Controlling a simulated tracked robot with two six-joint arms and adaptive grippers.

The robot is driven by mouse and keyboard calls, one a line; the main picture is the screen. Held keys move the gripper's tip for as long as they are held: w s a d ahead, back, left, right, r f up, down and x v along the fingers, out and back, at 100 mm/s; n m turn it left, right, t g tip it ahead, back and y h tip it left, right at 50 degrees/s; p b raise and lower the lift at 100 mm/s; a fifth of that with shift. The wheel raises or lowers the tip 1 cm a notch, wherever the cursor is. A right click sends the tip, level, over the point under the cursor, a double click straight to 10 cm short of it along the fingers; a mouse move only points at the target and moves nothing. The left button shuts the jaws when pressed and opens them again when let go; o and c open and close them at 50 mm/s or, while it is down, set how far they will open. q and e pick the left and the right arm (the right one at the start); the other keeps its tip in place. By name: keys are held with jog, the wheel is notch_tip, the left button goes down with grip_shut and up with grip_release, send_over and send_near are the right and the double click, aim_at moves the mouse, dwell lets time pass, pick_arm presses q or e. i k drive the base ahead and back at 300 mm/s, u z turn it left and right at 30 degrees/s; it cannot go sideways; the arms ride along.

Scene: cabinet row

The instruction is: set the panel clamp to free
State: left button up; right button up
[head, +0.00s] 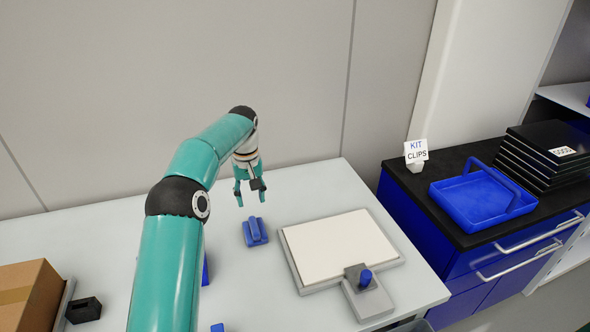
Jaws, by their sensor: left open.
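A white panel (338,247) lies in a grey frame on the light table. The panel clamp (367,299) is a grey block at the panel's front right corner, with an upright blue knob (365,279) on a dark plate. The plate reaches over the panel's edge; I cannot read the clamp's setting. My left gripper (250,202) points down, open and empty, behind and left of the panel, apart from the clamp. My right gripper is out of view.
A blue handled block (255,231) stands below my left gripper. Other blue pieces sit partly behind my left arm. A cardboard box (28,294) and a black block (83,310) are at left. A blue tray (470,205) and "KIT CLIPS" sign (416,152) stand on the right cabinet.

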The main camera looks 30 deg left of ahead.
aim_at(360, 279)
jog(key=k, duration=1.5)
